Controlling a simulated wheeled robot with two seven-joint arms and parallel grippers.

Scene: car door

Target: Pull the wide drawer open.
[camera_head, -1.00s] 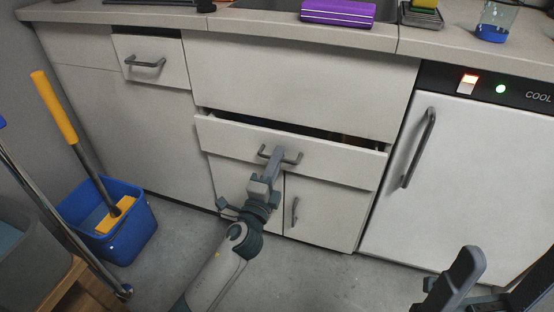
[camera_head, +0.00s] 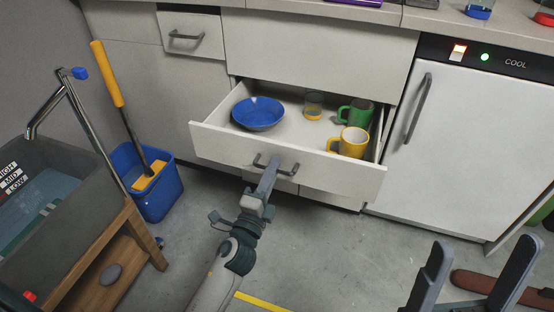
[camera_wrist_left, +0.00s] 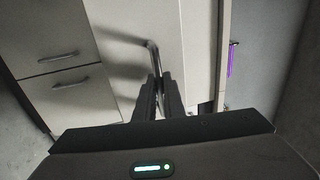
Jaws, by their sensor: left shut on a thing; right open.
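The wide drawer (camera_head: 222,146) is pulled well out of the cabinet in the head view. Inside it are a blue bowl (camera_head: 259,113), a clear glass with a yellow base (camera_head: 314,105), a green mug (camera_head: 357,112) and a yellow mug (camera_head: 351,143). My left gripper (camera_head: 269,172) is shut on the drawer's dark bar handle (camera_head: 288,172). In the left wrist view the fingers (camera_wrist_left: 160,88) close around the handle (camera_wrist_left: 152,55). My right gripper (camera_head: 471,272) is open and empty at the lower right, apart from the drawer.
A small drawer (camera_head: 190,34) is shut at the upper left. A white cooler (camera_head: 460,150) stands at the right. A blue bucket (camera_head: 160,195) and a wooden stand (camera_head: 98,265) with a grey basin (camera_head: 75,190) are at the left.

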